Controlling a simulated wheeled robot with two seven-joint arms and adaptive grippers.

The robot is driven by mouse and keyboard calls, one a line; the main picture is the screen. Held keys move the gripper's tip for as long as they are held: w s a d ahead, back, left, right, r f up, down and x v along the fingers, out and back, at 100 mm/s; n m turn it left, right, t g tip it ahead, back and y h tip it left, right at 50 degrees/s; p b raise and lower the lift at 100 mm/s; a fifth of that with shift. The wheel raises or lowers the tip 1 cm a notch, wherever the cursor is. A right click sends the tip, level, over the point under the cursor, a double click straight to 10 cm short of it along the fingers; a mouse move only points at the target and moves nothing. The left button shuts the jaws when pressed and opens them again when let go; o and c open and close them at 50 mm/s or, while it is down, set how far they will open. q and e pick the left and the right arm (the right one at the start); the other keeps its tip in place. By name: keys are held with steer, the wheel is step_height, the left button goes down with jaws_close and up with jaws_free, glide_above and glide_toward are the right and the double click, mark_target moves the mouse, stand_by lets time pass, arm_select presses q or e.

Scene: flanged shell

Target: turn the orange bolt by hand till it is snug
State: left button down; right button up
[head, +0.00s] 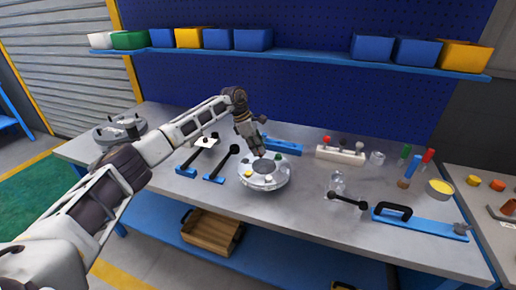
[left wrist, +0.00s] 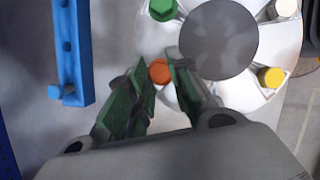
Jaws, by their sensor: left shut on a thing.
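The flanged shell (head: 264,184) is a round, light metal part with a dark grey centre, standing on the workbench. In the left wrist view the orange bolt (left wrist: 160,72) sits at the flange edge, its round head between the green-padded fingers of my left gripper (left wrist: 161,68). That gripper is shut on the bolt. In the head view my left gripper (head: 257,152) reaches down to the shell's far rim and hides the orange bolt. A green bolt (left wrist: 162,8), a white bolt (left wrist: 285,8) and a yellow bolt (left wrist: 271,77) sit around the flange. My right gripper is out of view.
A blue rack (head: 282,146) lies behind the shell. Black-handled tools (head: 222,164) stand to its left. Bare bench lies in front of the shell.

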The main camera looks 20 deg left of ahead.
arm_select(q)
steer(key=shift+w+r+m+g, duration=0.2)
steer(key=shift+m+g, duration=0.1)
steer(key=shift+m, duration=0.45)
steer(key=shift+w+r+m+g, duration=0.1)
steer(key=shift+r+m+g, duration=0.15)
steer(key=shift+m, duration=0.8)
steer(key=c, duration=1.5)
jaws_free()
steer(key=shift+o, duration=1.1)
steer(key=shift+s+f, duration=0.1)
steer(key=shift+f, duration=0.1)
steer(key=v, duration=1.2)
steer(key=shift+a, duration=0.2)
steer(key=shift+f, duration=0.15)
